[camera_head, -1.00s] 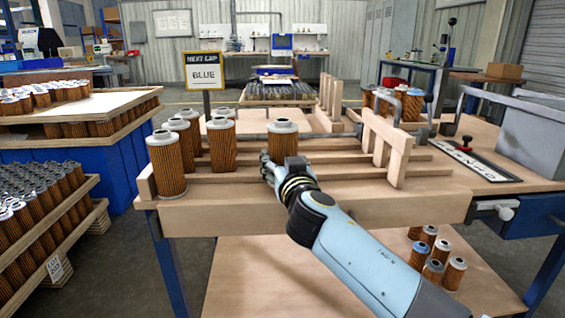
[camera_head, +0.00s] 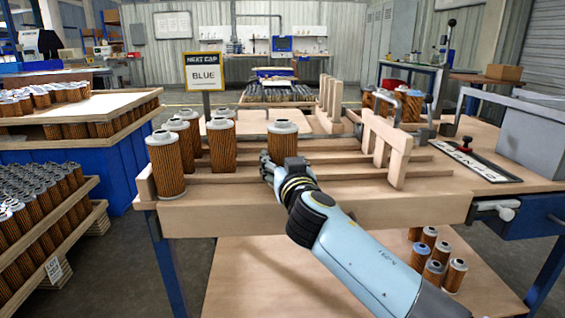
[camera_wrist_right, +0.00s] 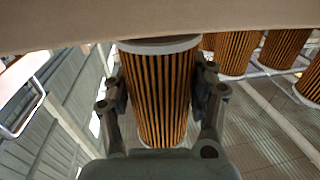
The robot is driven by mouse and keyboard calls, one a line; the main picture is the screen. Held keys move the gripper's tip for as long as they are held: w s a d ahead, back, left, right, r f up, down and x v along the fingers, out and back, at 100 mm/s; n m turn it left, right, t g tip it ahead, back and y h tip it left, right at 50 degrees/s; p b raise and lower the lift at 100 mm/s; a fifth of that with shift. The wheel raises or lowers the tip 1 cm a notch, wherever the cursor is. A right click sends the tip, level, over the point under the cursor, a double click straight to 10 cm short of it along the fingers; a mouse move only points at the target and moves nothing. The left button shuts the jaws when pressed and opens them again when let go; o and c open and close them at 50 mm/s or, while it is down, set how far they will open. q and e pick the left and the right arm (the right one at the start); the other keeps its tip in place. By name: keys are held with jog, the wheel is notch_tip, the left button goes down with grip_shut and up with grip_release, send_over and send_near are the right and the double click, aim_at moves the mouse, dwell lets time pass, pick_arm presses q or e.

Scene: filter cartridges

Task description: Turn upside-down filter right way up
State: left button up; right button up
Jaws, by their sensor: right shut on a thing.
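My right gripper (camera_head: 270,165) is shut on a pleated orange-brown filter (camera_head: 283,143) at the middle of the wooden rack (camera_head: 330,205). The held filter is upright, with a grey cap and raised collar on top; the gripper partly hides its lower part. In the right wrist view, the fingers (camera_wrist_right: 162,100) lie on both sides of the held filter (camera_wrist_right: 160,90), whose pale end cap is by a wooden surface. Other filters stand upright to the left: one at the front left (camera_head: 166,165), one nearer the middle (camera_head: 221,145), and others behind. My left gripper is out of view.
A sign (camera_head: 203,73) reads "NEXT CAP BLUE". Wooden uprights (camera_head: 390,150) stand right of the held filter, with bare rails between. Capped filters (camera_head: 410,103) stand at the back right. More filters are on the lower shelf (camera_head: 260,275) and in trays at left.

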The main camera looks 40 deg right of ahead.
jog(key=shift+f, duration=0.15)
jog(key=o, duration=1.3)
jog(key=v, duration=1.2)
